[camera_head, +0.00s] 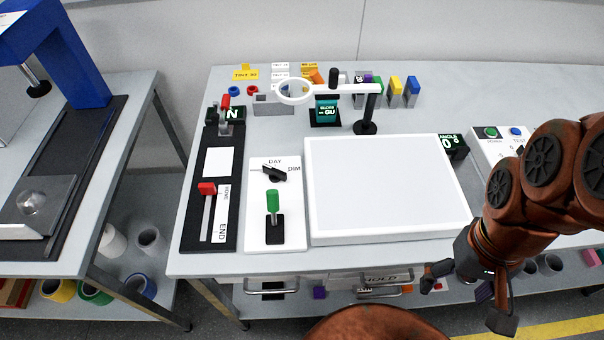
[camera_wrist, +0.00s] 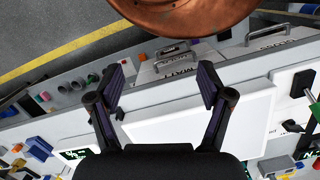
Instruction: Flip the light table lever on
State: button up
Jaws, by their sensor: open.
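The light table (camera_head: 388,188) is a flat white slab with a pale, even surface on the bench. A green-handled lever (camera_head: 272,203) stands on a black base on the white panel left of it, its handle upright in the picture. In the wrist view the green lever (camera_wrist: 311,110) is at the right edge, and the light table (camera_wrist: 240,118) lies beyond the fingers. My gripper (camera_head: 468,298) is open and empty by the bench's front edge, right of the lever and well apart from it. Its spread fingers also show in the wrist view (camera_wrist: 163,80).
A black dial (camera_head: 274,173) marked DAY and DIM sits behind the lever. A red-handled slider (camera_head: 207,188) is on the black panel to the left. A ring magnifier on a stand (camera_head: 365,115) rises behind the light table. Drawer handles (camera_head: 380,280) stick out below the front edge.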

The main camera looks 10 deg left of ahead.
aim_at(273, 203)
jog(key=k, duration=0.5)
jog(key=z, duration=2.75)
jog(key=k, duration=2.95)
jog(key=u, duration=1.3)
